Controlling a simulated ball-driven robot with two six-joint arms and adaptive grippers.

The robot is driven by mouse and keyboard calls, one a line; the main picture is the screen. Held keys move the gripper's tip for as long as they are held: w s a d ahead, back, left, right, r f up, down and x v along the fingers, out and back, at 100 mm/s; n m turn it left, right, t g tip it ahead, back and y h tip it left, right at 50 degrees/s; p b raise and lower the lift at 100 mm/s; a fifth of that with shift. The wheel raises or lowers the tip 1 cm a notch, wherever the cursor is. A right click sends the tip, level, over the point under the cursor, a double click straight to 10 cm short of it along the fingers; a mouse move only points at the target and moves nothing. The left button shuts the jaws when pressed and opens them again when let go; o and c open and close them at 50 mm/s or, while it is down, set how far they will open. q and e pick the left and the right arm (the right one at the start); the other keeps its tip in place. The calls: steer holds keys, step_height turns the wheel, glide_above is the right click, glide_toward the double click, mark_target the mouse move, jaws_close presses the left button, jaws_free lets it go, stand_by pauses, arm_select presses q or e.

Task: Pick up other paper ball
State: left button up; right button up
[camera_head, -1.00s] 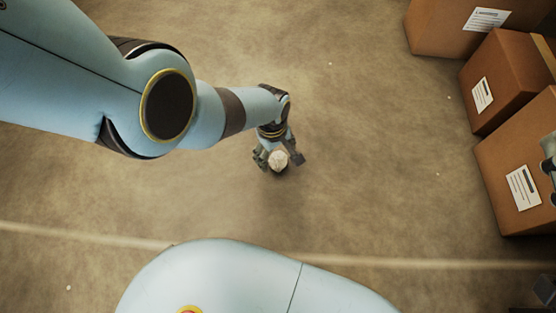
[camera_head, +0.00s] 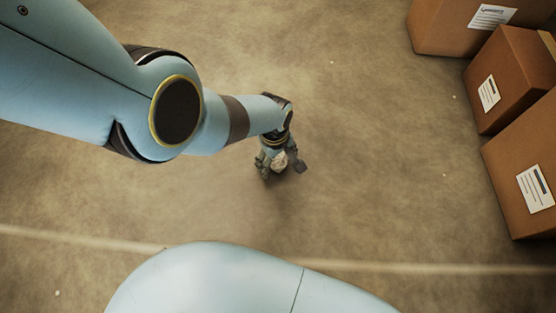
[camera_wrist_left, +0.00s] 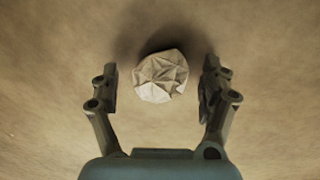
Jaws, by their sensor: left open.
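A crumpled, pale paper ball (camera_head: 279,161) is at my left gripper (camera_head: 282,168) in the head view. In the left wrist view the ball (camera_wrist_left: 161,77) lies between the two spread fingers of the left gripper (camera_wrist_left: 160,83), with a gap on each side. The left gripper is open and points down at the floor. The ball's shadow falls on the floor close to it. My right gripper is not in view.
Several brown cardboard boxes with white labels stand at the right, one of them a box (camera_head: 510,80) in the middle. A pale line (camera_head: 430,267) crosses the floor. The brown floor (camera_head: 380,160) around the ball is clear.

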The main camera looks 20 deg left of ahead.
arm_select(q)
steer(key=c, duration=1)
steer(key=shift+r, duration=0.1)
